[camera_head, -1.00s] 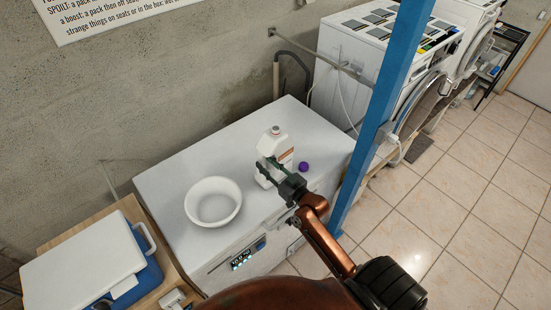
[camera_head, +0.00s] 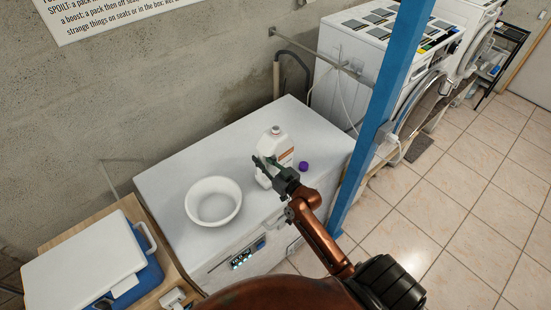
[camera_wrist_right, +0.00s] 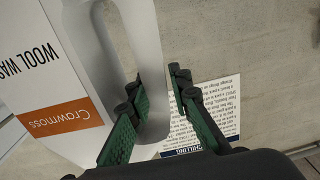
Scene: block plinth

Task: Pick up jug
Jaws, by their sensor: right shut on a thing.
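The white jug (camera_head: 279,146) with an orange and white label stands upright on the white chest top, near its middle. My right gripper (camera_head: 264,165) is at the jug's near left side. In the right wrist view the jug (camera_wrist_right: 70,60) fills the left side, and its pale handle (camera_wrist_right: 152,60) passes between the green-padded fingers of my right gripper (camera_wrist_right: 158,95). The gripper is shut on the handle. The jug's base is partly hidden by the gripper, and I cannot tell any gap below it. My left gripper is not in view.
A white bowl (camera_head: 190,206) sits left of the jug on the white chest (camera_head: 165,178). A small purple object (camera_head: 303,166) lies right of the jug. A blue post (camera_head: 375,130) rises to the right. A blue cooler box (camera_head: 150,275) stands at lower left.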

